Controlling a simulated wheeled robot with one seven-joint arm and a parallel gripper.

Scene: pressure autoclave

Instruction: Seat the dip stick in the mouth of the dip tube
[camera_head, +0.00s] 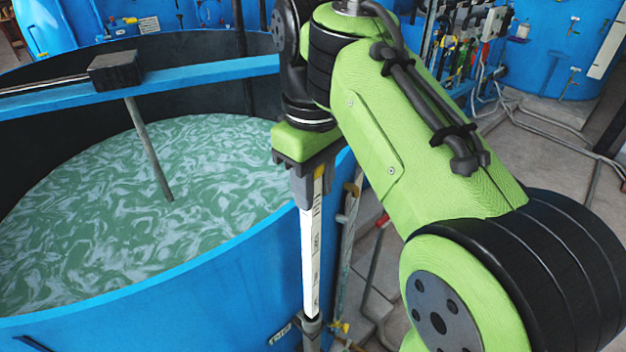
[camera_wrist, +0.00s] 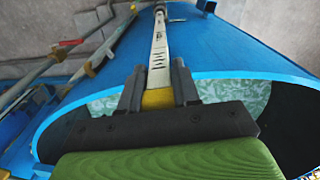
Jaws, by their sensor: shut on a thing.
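The dip stick (camera_head: 311,255) is a long white flat rod with black markings and a yellow upper part. My gripper (camera_head: 309,180) is shut on its top end, and the stick hangs close to upright outside the blue tank wall. The wrist view shows the two dark fingers of my gripper (camera_wrist: 157,90) around the yellow part, with the white dip stick (camera_wrist: 159,50) running away from them. The dip tube (camera_head: 311,326) is a grey pipe with a darker collar at the stick's lower end. The stick's tip meets the collar; I cannot tell how far inside it is.
The large blue tank (camera_head: 190,285) holds swirling green liquid (camera_head: 120,215). A blue beam (camera_head: 200,72) with a black box (camera_head: 116,70) and a rod crosses it. Pipes and a yellow valve (camera_head: 340,327) stand close right of the tube. Hoses lie on the grey floor (camera_head: 535,150).

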